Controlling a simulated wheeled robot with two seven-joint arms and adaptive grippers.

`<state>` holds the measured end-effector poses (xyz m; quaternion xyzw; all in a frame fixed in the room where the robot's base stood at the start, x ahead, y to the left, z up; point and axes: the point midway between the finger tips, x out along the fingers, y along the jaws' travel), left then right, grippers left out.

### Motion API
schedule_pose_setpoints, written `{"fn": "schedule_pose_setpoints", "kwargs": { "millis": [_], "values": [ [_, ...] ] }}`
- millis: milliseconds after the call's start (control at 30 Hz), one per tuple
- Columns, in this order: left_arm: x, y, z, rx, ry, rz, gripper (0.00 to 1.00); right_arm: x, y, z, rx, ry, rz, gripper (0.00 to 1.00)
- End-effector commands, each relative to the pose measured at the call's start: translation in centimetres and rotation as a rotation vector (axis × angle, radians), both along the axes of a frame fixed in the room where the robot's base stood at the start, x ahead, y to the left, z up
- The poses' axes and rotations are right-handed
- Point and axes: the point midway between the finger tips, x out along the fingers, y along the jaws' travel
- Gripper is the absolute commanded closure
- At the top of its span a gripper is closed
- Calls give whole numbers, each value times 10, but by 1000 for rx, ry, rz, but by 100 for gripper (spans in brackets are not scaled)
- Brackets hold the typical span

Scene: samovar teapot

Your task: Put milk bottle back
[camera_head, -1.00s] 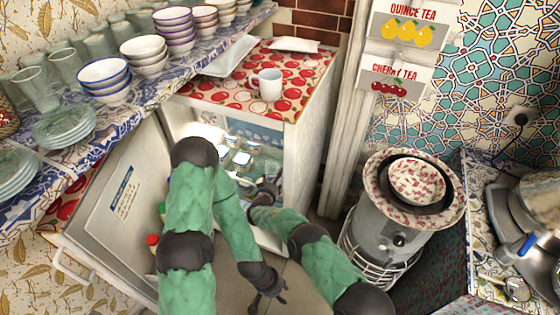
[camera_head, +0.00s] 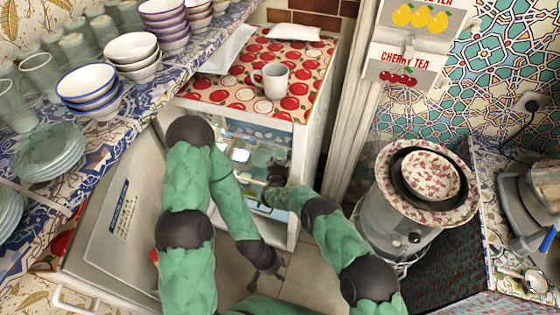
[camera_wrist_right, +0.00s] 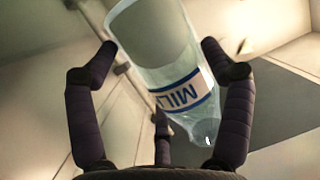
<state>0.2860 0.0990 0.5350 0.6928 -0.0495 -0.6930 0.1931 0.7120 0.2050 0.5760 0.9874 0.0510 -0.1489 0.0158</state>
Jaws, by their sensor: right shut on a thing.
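The milk bottle (camera_wrist_right: 160,45) is clear, with a white label reading MILK, and shows tilted between the fingers of my right gripper (camera_wrist_right: 160,60) in the right wrist view. My right gripper is shut on it. In the head view my right gripper (camera_head: 275,172) is at the open front of the white fridge (camera_head: 309,160); I cannot make out the bottle there. My left gripper (camera_head: 268,262) hangs lower, in front of the fridge opening, with no object visible in it; its finger opening is unclear.
The fridge door (camera_head: 115,235) stands open at the left. A white mug (camera_head: 275,80) sits on the cherry-patterned fridge top (camera_head: 215,92). Bowls (camera_head: 90,88) and glass plates (camera_head: 48,150) line the shelf at the left. A round heater (camera_head: 405,235) with a bowl stands at the right.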

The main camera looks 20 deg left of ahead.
Motion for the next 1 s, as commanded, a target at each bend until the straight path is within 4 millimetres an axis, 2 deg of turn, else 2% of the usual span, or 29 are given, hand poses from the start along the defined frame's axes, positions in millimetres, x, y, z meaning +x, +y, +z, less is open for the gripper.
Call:
{"fn": "schedule_pose_setpoints", "kwargs": {
  "millis": [500,533,600,1000],
  "values": [
    [0,0,0,0,0,0,60,-1,-4,-9,1,-3,4,67],
    [0,0,0,0,0,0,60,-2,-4,-11,1,0,5,14],
    [0,0,0,0,0,0,60,-2,-4,-10,1,0,5,0],
    [0,0,0,0,0,0,60,-2,-4,-9,1,-1,5,0]
  ]
}}
